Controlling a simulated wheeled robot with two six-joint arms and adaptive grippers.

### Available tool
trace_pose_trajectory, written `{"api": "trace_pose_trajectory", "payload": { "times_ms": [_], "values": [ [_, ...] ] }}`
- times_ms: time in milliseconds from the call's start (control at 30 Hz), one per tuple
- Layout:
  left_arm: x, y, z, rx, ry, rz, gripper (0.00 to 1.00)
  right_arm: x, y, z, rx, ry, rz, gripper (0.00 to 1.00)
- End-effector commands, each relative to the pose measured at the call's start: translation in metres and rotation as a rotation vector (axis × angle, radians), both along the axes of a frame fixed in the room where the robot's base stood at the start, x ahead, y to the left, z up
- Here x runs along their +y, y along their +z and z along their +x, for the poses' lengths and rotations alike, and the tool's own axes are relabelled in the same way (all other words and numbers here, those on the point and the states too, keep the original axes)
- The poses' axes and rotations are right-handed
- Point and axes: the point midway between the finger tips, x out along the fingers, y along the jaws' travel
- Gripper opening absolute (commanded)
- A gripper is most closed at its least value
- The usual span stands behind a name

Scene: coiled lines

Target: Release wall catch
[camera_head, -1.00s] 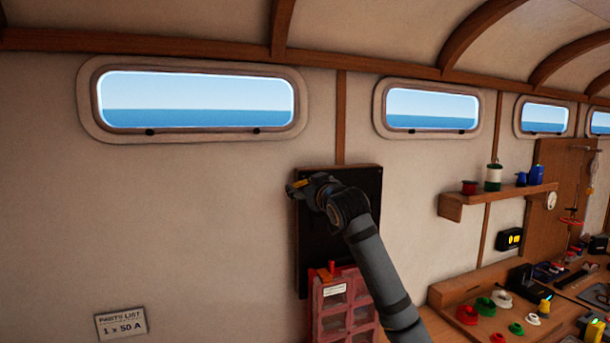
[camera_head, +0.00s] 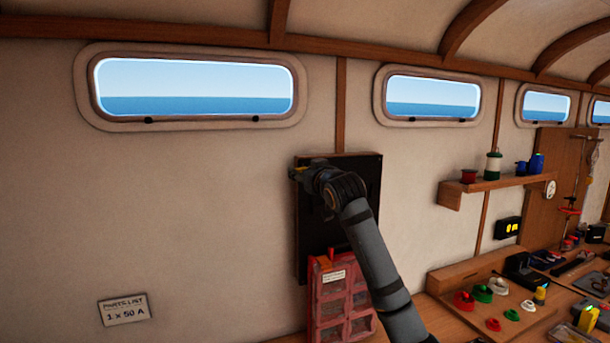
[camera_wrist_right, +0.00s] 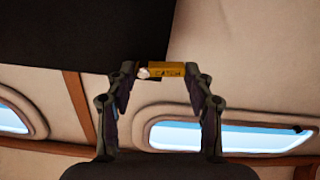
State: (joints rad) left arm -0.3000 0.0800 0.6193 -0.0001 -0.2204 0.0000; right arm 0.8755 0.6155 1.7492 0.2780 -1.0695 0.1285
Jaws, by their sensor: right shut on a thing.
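The wall catch is a small yellow-orange bar lettered CATCH in the right wrist view (camera_wrist_right: 168,70), with a pale round end at its left. It sits at the edge of a dark wall panel (camera_head: 313,245). In the head view only a bit of yellow shows by the gripper, at the panel's upper left. My right gripper (camera_head: 299,172) is there, its fingers on both sides of the catch in the right wrist view (camera_wrist_right: 164,76), shut on it. The gripper and arm hide part of the panel. My left gripper is not in view.
A red parts box (camera_head: 322,312) with clear drawers is below the panel. A shelf (camera_head: 497,187) with spools and a bench (camera_head: 470,268) with coloured rings stand to the right.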

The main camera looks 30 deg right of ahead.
Motion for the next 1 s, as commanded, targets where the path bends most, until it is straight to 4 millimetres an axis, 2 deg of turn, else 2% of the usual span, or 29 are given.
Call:
{"api": "trace_pose_trajectory", "payload": {
  "times_ms": [33, 133, 400, 433, 600, 900, 1000],
  "values": [
    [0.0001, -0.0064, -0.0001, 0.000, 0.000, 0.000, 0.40, 0.0003, -0.0013, -0.0001, -0.014, 0.000, 0.049, 0.21],
    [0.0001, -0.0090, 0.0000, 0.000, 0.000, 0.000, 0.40, -0.0002, 0.0007, 0.0000, -0.031, 0.000, 0.123, 0.21],
    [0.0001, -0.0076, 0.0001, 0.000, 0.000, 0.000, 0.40, -0.0002, 0.0024, 0.0001, -0.034, 0.000, 0.141, 0.21],
    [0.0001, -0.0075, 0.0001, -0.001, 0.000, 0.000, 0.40, -0.0002, 0.0025, 0.0001, -0.034, 0.000, 0.140, 0.54],
    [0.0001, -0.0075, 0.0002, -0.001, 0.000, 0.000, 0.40, -0.0003, 0.0026, -0.0001, -0.033, 0.000, 0.139, 0.76],
    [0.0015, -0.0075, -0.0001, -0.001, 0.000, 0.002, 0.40, -0.0003, 0.0026, -0.0008, -0.034, 0.000, 0.137, 0.76],
    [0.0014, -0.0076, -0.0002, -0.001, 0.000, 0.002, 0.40, 0.0003, 0.0025, -0.0084, -0.034, -0.002, 0.135, 0.76]
  ]
}}
